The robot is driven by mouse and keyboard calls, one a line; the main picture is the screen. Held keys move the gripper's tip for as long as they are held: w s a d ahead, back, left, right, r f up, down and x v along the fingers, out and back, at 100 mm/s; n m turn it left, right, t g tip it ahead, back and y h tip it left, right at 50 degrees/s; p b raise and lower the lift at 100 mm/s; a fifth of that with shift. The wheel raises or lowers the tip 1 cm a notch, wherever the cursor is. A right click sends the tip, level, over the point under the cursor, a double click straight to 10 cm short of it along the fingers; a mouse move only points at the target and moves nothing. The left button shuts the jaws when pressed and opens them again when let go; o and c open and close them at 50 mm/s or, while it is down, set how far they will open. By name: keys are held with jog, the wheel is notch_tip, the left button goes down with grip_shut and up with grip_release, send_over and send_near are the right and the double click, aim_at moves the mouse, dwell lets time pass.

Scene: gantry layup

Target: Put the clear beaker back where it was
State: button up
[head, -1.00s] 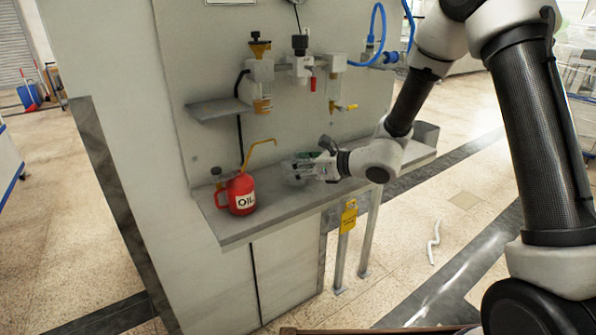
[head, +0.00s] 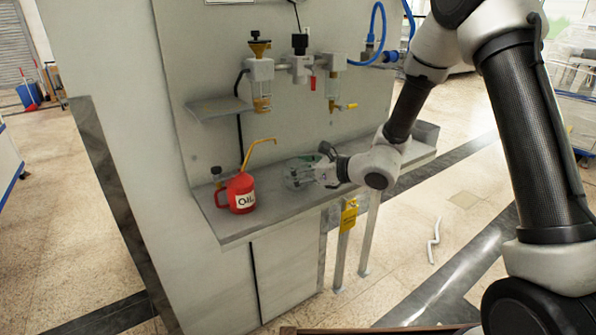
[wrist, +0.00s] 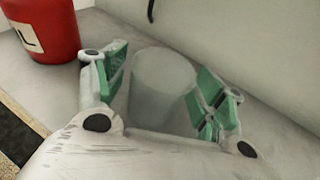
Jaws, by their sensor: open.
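The clear beaker (head: 296,173) stands on the grey shelf (head: 262,222), right of the red oil can. It is see-through and faint in the head view. In the wrist view the beaker (wrist: 162,85) shows as a pale cylinder between the green-padded fingers. My gripper (head: 318,172) is at the beaker's right side in the head view. In the wrist view my gripper (wrist: 165,90) is open, with one finger on each side of the beaker. Narrow gaps seem to show between pads and glass; contact is hard to tell.
The red oil can (head: 238,193) with a yellow spout stands left of the beaker, and it shows at upper left in the wrist view (wrist: 45,30). A small dark-capped bottle (head: 217,176) stands behind it. The wall rises behind, with filter units (head: 260,85) above.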

jog(key=v, duration=1.2)
jog(key=s+d+r+n+g+h, duration=0.1)
jog(key=s+d+r+n+g, duration=0.2)
jog(key=s+n, duration=0.45)
jog(key=s+d+r+n+g+h, duration=0.1)
jog(key=s+d+r+n+g, duration=0.2)
jog(key=s+n, duration=0.45)
jog(key=s+d+r+n+t+h, duration=0.1)
jog(key=s+d+r+n+h, duration=0.1)
jog(key=d, duration=0.5)
jog(key=s+d+r+n+h, duration=0.2)
jog(key=s+d+n+h, duration=0.2)
jog(key=d, duration=0.3)
jog(key=s+d+r+n+t+h, duration=0.1)
jog(key=s+d+r+n+h, duration=0.1)
jog(key=d, duration=0.5)
jog(key=shift+s+d+r+n+t+h, duration=0.2)
jog(key=shift+s+r+n+t+h, duration=0.15)
jog(key=shift+s+n+h, duration=0.6)
jog(key=shift+w, duration=0.1)
